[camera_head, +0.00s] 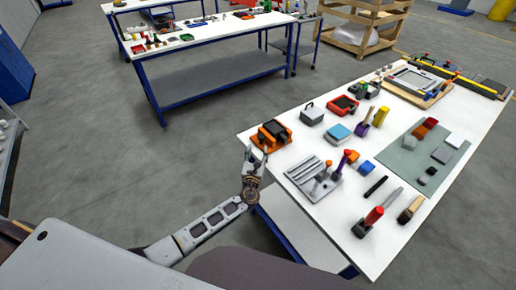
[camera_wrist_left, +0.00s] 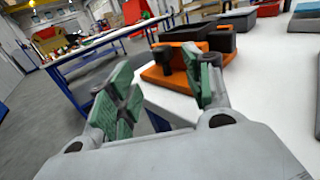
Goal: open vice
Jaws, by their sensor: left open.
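The vice (camera_head: 270,135) is orange with dark jaws and sits at the near left corner of the white table. It also shows in the left wrist view (camera_wrist_left: 212,48), just beyond my fingers. My left gripper (camera_head: 257,155) is open at the table's left edge, beside the vice. In the left wrist view its green-padded fingers (camera_wrist_left: 165,92) are spread with nothing between them. The right finger overlaps a dark knob-like part (camera_wrist_left: 190,55) on the vice's front; I cannot tell whether they touch. My right gripper is not in view.
Several tools lie further right. Another table (camera_head: 215,42) stands behind, with open floor between.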

